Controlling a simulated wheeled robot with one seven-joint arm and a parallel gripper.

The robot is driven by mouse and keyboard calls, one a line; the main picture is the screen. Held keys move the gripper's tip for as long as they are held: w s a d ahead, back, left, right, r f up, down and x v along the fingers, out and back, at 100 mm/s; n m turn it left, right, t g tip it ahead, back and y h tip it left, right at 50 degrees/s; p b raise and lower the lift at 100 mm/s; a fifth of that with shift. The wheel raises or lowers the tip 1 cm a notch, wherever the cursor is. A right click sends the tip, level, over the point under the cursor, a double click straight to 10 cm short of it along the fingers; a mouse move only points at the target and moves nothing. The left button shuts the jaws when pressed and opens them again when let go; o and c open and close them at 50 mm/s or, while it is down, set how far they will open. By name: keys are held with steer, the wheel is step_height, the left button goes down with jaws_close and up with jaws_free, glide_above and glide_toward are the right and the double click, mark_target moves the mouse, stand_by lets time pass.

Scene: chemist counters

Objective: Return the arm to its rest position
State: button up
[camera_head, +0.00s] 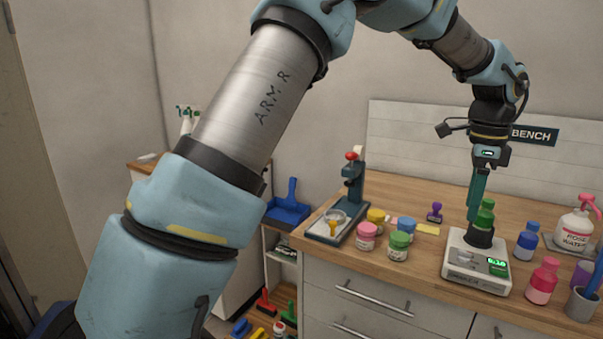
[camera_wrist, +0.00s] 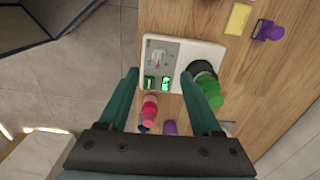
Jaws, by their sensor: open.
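My arm reaches out over the wooden counter (camera_head: 440,192). My gripper (camera_head: 475,212) points down above the white scale (camera_head: 476,272), with its teal fingers beside a green bottle (camera_head: 485,216). In the wrist view the fingers (camera_wrist: 160,78) are spread apart with nothing held between them. The scale (camera_wrist: 213,50) lies beyond and below them there. The green bottle (camera_wrist: 208,91) shows by the right finger, over a dark round part (camera_wrist: 201,70) on the scale. I cannot tell whether that finger touches the bottle.
A blue bottle (camera_head: 526,241), a red-pink bottle (camera_head: 542,281) and a rose water bottle (camera_head: 575,230) stand right of the scale. Several small jars (camera_head: 399,245) and a press (camera_head: 352,185) stand to the left. The wall behind carries a bench sign (camera_head: 534,135).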

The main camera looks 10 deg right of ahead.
steer(key=w+a+f+n, duration=0.1)
steer(key=w+a+n, duration=0.25)
steer(key=a, duration=0.45)
steer(key=w+a+f+n, duration=0.2)
steer(key=w+a+n, duration=0.15)
steer(key=a, duration=0.45)
steer(key=w+a+f+n, duration=0.1)
steer(key=w+a+n, duration=0.25)
steer(key=a, duration=0.55)
steer(key=s+a+f+n, duration=0.2)
steer(key=a+n, duration=0.5)
steer(key=a, duration=0.4)
steer(key=s+a+f+n+t, duration=0.1)
steer(key=s+a+n, duration=0.4)
steer(key=a, duration=0.7)
steer(key=shift+s+a+f+n+t, duration=0.15)
steer(key=shift+a+f+n+t, duration=0.15)
steer(key=shift+f+n, duration=0.5)
steer(key=shift+r, duration=0.15)
